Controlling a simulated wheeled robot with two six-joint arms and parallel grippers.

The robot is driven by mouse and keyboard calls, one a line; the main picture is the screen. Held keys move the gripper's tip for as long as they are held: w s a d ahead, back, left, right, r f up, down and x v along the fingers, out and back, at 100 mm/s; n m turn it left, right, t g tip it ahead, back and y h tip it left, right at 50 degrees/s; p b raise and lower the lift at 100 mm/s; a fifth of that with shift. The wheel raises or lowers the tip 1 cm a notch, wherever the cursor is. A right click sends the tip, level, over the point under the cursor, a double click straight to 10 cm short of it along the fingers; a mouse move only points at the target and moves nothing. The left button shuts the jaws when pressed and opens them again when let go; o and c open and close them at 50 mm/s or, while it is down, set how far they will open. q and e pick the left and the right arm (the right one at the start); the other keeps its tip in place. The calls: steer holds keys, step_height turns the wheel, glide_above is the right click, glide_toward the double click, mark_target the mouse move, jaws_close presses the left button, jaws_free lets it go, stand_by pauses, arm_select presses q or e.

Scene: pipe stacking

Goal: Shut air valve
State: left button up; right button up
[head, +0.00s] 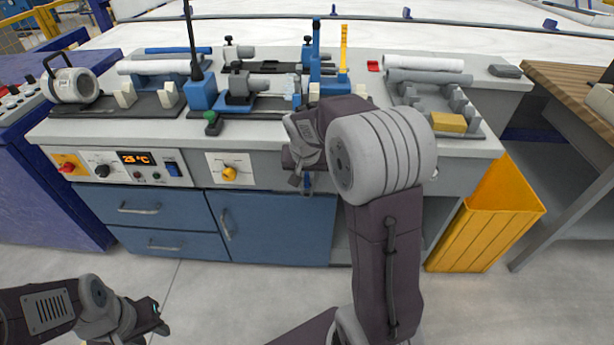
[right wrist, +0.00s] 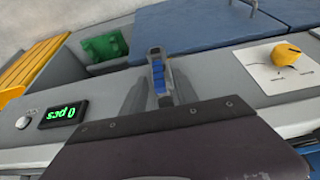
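A small valve with a blue lever (right wrist: 158,78) and a light grey body sits on the bench front. Its blue part also shows in the head view (head: 307,183), just under my right gripper. My right gripper (right wrist: 160,97) is at the valve, its grey fingers standing apart on either side of the lever. Contact is not visible. A yellow knob (head: 229,173) on a white plate is left of it on the same front; it also shows in the right wrist view (right wrist: 285,53). My left gripper (head: 157,316) hangs low at the left, away from the bench; its fingertips are unclear.
The bench top (head: 370,60) carries pipes, clamps and a yellow block (head: 449,122). A yellow bin (head: 488,222) stands at the right. A temperature panel (head: 120,166) and blue cupboard doors (head: 275,228) are on the bench front. The floor before the bench is clear.

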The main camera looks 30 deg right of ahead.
jaws_close()
stand_by(1.3)
